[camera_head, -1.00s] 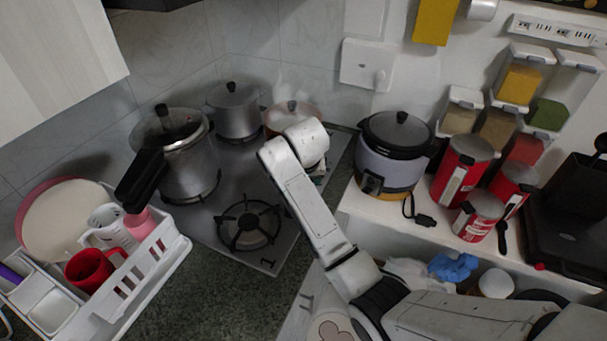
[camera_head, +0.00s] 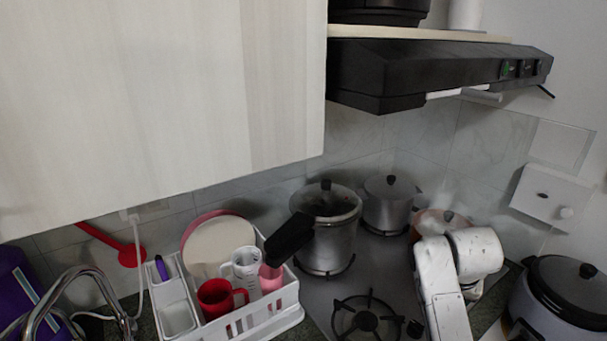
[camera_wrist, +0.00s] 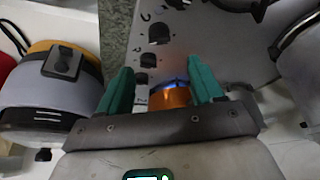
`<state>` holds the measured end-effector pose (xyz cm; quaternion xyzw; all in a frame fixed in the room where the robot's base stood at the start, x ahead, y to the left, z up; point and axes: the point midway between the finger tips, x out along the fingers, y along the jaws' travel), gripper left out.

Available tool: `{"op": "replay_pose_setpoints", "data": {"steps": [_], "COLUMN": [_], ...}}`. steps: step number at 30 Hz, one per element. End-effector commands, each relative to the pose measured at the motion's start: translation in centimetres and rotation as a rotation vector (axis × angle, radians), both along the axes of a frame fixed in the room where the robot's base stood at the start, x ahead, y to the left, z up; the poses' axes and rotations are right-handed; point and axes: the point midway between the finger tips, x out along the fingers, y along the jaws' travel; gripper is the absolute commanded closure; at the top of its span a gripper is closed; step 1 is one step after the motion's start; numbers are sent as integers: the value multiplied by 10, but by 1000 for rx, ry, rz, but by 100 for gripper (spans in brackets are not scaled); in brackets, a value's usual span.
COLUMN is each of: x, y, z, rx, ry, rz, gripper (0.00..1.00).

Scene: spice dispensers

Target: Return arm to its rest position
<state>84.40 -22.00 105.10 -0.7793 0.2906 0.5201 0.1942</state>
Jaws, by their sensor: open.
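My white arm (camera_head: 437,285) rises at the lower right of the head view, over the right side of the stove. Its fingers are hidden in that view. In the wrist view my gripper (camera_wrist: 163,86) is open, with two teal fingers apart. An orange object (camera_wrist: 170,97) with a blue glow at its top edge shows between the fingers; I cannot tell its distance or whether it touches them.
A steel pot (camera_head: 328,245), a smaller pot (camera_head: 388,208) and an orange pan (camera_head: 428,216) stand on the stove (camera_head: 318,290). A white dish rack (camera_head: 290,312) is at left. A cabinet (camera_head: 160,90) and a range hood (camera_head: 430,68) hang above. A rice cooker (camera_head: 535,312) is at right.

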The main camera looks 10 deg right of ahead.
Motion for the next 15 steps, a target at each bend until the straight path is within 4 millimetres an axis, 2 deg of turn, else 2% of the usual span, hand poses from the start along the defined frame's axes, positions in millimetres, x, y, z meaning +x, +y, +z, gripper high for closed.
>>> {"op": "replay_pose_setpoints", "data": {"steps": [2, 7, 12, 15], "x": [-1, -26, -77, -109], "y": [2, 35, 84, 107], "z": [-2, -31, -65, -77], "rx": [1, 10, 15, 12], "ry": [2, 0, -9, -19], "rz": [5, 118, 305, 413], "gripper": [34, 34, 34, 34]}}
